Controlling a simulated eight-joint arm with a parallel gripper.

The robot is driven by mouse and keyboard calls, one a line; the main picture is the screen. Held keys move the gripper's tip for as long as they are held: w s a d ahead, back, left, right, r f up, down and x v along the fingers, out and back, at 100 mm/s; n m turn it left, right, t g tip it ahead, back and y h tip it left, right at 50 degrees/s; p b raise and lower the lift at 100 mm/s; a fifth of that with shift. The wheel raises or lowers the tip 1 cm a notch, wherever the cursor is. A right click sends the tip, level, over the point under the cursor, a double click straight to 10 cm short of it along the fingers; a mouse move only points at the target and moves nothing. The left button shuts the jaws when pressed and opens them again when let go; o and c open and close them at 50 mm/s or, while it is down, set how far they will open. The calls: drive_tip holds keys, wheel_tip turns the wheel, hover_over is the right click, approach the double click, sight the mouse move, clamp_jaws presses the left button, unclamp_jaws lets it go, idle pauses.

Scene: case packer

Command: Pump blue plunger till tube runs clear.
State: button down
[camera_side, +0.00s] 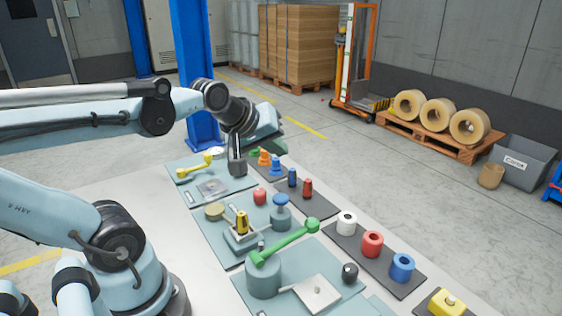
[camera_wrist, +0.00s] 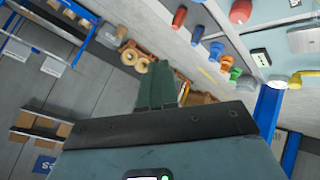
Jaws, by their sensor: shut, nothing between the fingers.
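The blue plunger (camera_side: 281,199) has a round blue cap on a grey cylindrical base. It stands upright on the middle teal panel in the side view. I cannot pick it out in the wrist view. I cannot make out a clear tube near the plunger.
A red knob (camera_side: 259,197) and a yellow-and-black part (camera_side: 242,222) are near the plunger. A green lever (camera_side: 285,243) slants across in front. Blue and red pegs (camera_side: 307,187) stand behind it on a dark strip. A yellow handle (camera_side: 195,165) lies left of my gripper.

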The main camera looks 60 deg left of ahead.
sight(281, 196)
drive_tip(key=shift+a, duration=0.1)
idle(0.3)
drive_tip(key=shift+f, duration=4.35)
drive_tip(key=shift+f, duration=0.15)
drive_tip(key=shift+f, duration=0.3)
drive_tip(key=shift+f, duration=1.2)
drive_tip(key=shift+r, duration=1.65)
drive_tip(key=shift+r, duration=0.1)
